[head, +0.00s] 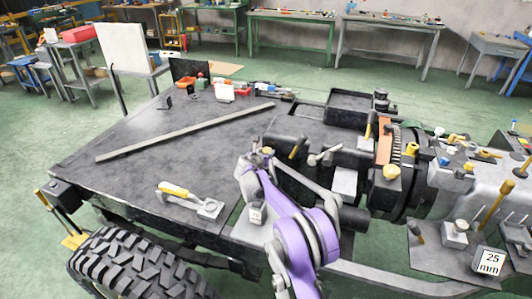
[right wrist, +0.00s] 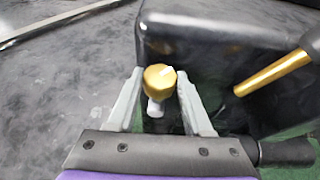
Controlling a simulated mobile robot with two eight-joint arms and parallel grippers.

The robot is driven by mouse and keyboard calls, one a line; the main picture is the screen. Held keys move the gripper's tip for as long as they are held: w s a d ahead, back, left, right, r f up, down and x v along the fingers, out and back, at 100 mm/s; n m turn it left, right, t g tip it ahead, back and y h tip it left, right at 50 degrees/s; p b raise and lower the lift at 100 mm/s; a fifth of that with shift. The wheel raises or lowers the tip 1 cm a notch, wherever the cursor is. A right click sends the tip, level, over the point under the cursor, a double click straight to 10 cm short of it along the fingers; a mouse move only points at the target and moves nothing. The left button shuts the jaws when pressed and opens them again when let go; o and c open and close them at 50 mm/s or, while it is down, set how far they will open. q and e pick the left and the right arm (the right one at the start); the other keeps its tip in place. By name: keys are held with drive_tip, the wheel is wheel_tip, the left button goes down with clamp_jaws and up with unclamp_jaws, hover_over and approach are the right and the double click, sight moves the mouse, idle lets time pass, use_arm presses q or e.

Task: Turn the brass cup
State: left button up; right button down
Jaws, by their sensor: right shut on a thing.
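The brass cup (right wrist: 159,76) shows in the right wrist view as a small gold round piece with a pale lower part. It is between the two grey fingers of my right gripper (right wrist: 160,84), which is shut on it. In the head view my right gripper (head: 257,160), on the purple arm, is low at the dark chassis deck's right part, beside a black block. The cup is too small and too covered there to make out clearly. My left gripper is not in view.
A black block (right wrist: 215,55) stands close behind the right gripper, and a brass rod (right wrist: 272,74) is to its right. A long grey bar (head: 185,132) and a yellow-handled tool (head: 174,190) lie on the deck (head: 130,180). Machinery crowds the right; the deck's left is mostly clear.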

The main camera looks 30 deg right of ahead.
drive_tip(key=m+g+h, duration=0.1)
drive_tip(key=m+g, duration=0.1)
drive_tip(key=shift+w+a+m+g+h+p, duration=0.15)
drive_tip(key=shift+w+m+g+h+p, duration=0.1)
drive_tip(key=shift+m+g+h+p, duration=0.15)
drive_tip(key=shift+m+g+h, duration=0.4)
drive_tip(key=shift+m+g, duration=0.2)
drive_tip(key=shift+c, duration=1.5)
unclamp_jaws()
drive_tip(key=v, duration=1.1)
